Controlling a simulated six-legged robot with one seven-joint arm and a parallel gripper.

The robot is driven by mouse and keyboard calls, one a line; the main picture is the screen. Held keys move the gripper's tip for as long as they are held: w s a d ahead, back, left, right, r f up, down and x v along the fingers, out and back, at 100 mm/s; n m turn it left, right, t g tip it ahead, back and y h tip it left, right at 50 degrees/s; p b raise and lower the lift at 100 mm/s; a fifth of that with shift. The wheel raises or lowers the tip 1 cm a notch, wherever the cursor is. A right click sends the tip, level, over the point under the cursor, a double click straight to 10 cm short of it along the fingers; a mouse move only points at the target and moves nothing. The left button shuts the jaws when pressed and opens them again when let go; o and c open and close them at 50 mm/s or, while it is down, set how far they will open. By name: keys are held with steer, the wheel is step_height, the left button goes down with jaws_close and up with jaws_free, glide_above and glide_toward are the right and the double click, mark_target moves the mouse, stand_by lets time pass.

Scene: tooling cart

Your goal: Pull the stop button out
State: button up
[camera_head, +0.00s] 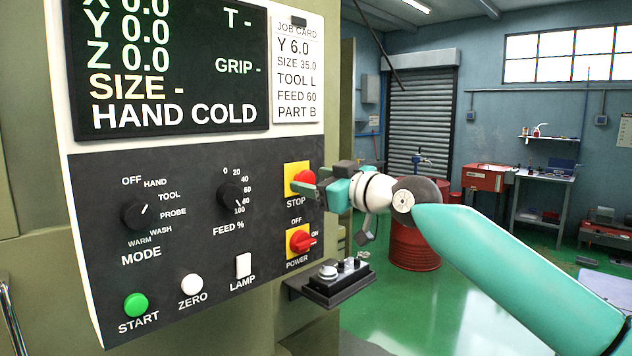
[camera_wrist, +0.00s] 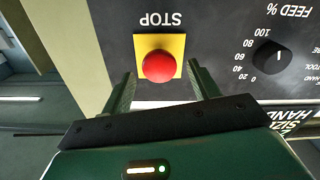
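The red stop button (camera_head: 306,181) sits on a yellow square plate on the dark control panel, above the word STOP. My gripper (camera_head: 305,188) is right in front of it and covers part of it in the head view. In the wrist view the round stop button (camera_wrist: 158,66) shows whole, between and just beyond the fingertips. My gripper (camera_wrist: 160,82) is open there, with one finger on each side of the button and visible gaps. I see no finger touching the button. Whether the button is pushed in cannot be told.
Below the stop button is the red power knob (camera_head: 300,240) on its yellow plate. The feed dial (camera_head: 231,196) is to the left. A small shelf with a dark device (camera_head: 335,282) juts out under the panel's right side.

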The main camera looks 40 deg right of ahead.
steer(key=s, duration=1.3)
steer(key=shift+s+d, duration=0.2)
steer(key=shift+s, duration=0.15)
